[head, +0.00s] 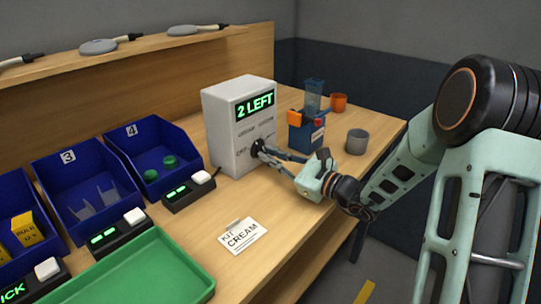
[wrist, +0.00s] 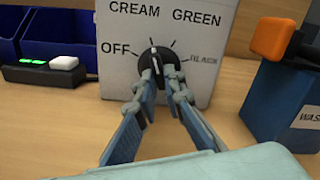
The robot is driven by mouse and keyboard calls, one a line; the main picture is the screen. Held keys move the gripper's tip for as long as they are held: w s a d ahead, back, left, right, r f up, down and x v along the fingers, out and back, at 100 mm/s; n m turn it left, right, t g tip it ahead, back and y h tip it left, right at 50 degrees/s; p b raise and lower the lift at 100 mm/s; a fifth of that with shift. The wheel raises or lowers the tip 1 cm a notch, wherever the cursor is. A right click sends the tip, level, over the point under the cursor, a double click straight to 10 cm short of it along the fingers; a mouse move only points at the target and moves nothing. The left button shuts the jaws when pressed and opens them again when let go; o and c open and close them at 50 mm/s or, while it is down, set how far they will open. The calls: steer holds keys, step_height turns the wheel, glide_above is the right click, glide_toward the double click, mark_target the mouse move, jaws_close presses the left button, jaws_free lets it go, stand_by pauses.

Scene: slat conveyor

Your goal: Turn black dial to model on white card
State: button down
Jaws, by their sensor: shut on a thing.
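The black dial (wrist: 157,60) is on the front of a white box (head: 224,148) whose display reads "2 LEFT"; it also shows in the head view (head: 256,147). In the wrist view the labels around it read OFF, CREAM, GREEN and, partly hidden, BLACK. The dial's white line points nearly straight up, slightly left, towards the CREAM side. My gripper (wrist: 158,84) has its two fingers closed on the dial from the front, hiding its lower part. The white card (head: 243,236) lies flat on the bench and reads "KIT CREAM".
Blue bins (head: 150,137) and button units (head: 188,192) stand left. A green tray (head: 140,268) lies at front left.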

steer(key=c, duration=2)
jaws_free()
steer(key=shift+d, duration=0.1)
steer(key=v, duration=1.2)
steer(key=shift+s, duration=0.1)
